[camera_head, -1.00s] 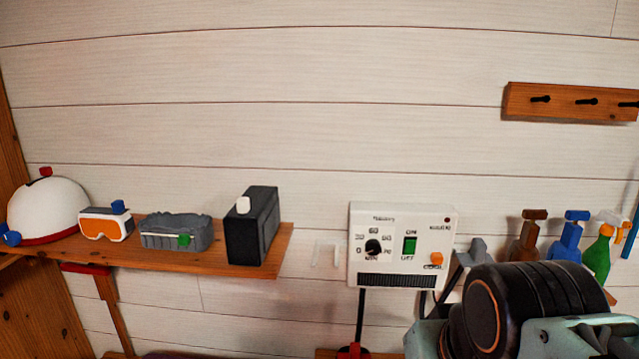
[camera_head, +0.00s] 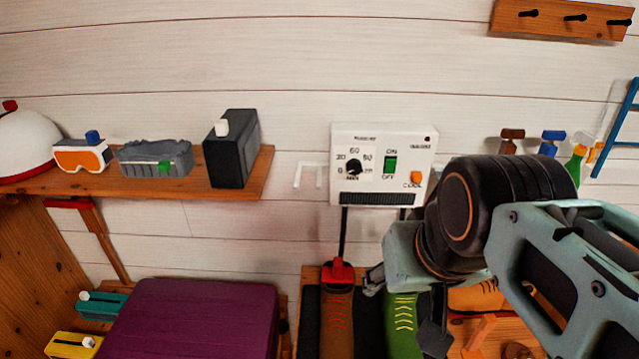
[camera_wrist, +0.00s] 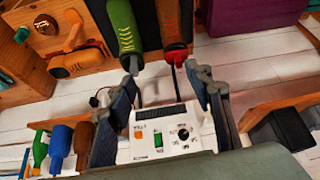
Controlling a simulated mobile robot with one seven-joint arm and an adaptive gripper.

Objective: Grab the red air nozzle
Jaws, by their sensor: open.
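The red air nozzle (camera_head: 338,271) sits at the top of a brown boot (camera_head: 337,322), below the white dryer box (camera_head: 382,165), with a dark hose running up from it. In the wrist view the red nozzle (camera_wrist: 176,54) shows at upper centre, just beyond the fingertips and nearer the right finger. My gripper (camera_head: 405,305) is open and empty, to the right of the nozzle in the head view, in front of a green boot (camera_head: 402,325). In the wrist view my gripper (camera_wrist: 163,80) has its two dark fingers spread apart. The nozzle's lower part is hidden in the boot.
A wooden shelf (camera_head: 120,184) at left holds a helmet, goggles and a black box (camera_head: 232,150). A purple case (camera_head: 190,318) stands at lower left. Several bottles (camera_head: 551,143) stand at right. The wall between shelf and dryer is mostly clear.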

